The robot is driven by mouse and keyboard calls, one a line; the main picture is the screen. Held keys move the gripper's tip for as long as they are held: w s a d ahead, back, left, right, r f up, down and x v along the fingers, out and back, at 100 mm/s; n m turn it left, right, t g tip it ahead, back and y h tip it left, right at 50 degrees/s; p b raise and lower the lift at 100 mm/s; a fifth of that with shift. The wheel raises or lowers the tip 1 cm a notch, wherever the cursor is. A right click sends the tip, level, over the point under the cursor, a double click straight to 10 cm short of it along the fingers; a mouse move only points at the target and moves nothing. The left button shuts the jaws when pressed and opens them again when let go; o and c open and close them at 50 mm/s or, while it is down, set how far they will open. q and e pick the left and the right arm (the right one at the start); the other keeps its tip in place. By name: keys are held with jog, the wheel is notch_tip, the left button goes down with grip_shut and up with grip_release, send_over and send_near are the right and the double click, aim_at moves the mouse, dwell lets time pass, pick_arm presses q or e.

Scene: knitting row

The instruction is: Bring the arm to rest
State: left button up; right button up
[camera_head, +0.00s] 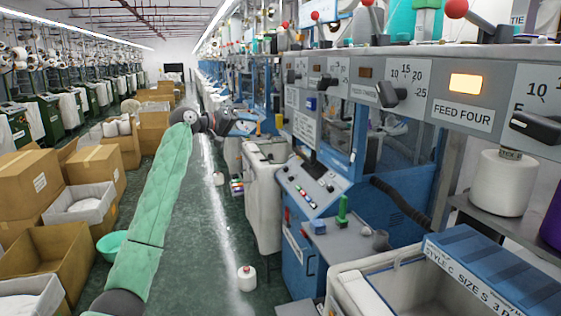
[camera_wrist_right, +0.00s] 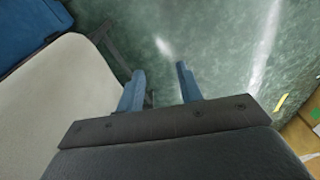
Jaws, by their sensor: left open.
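My left arm, in a green quilted sleeve (camera_head: 158,195), reaches forward from the bottom left of the head view. Its left gripper (camera_head: 246,122) is small and far off, beside the front of the blue machines, with no object seen in it. My right gripper (camera_wrist_right: 159,80) shows only in the right wrist view. Its two blue fingers stand apart with only the green floor (camera_wrist_right: 190,35) seen between them. A pale rounded surface (camera_wrist_right: 60,95) lies close to its left. The right arm is outside the head view.
Blue knitting machines with a panel marked FEED FOUR (camera_head: 462,116) line the right. Cardboard boxes (camera_head: 95,170) fill the left side. A white cone (camera_head: 246,279) stands on the aisle floor, which is otherwise mostly open.

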pick_arm(q)
jog(key=s+a+f+m+t+y, duration=0.1)
jog(key=a+f+y, duration=0.15)
jog(key=f, duration=0.65)
jog(key=s+a+f+t+y, duration=0.15)
jog(key=f+y, duration=0.25)
jog(key=f, duration=0.4)
jog(key=s+a+f+m+y, duration=0.1)
jog(key=s+a+f+y, duration=0.15)
jog(key=f, duration=0.65)
jog(key=s+f+g+y, duration=0.1)
jog(key=s+f, duration=0.6)
jog(key=f, duration=0.6)
jog(key=s+f+g+y, duration=0.2)
jog(key=s+f, duration=0.5)
jog(key=f, duration=0.7)
jog(key=s+f+g, duration=0.4)
jog(key=s+f, duration=1.8)
jog(key=s, duration=0.2)
jog(key=s+f+g, duration=0.1)
jog(key=s+f, duration=0.3)
jog(key=s, duration=0.5)
jog(key=s+d+f+g, duration=0.1)
jog(key=s+f, duration=0.3)
jog(key=s, duration=0.4)
jog(key=s+f+n+g, duration=0.1)
jog(key=s+f, duration=0.4)
jog(key=s, duration=0.4)
jog(key=shift+s+d, duration=0.3)
jog(key=shift+s, duration=0.05)
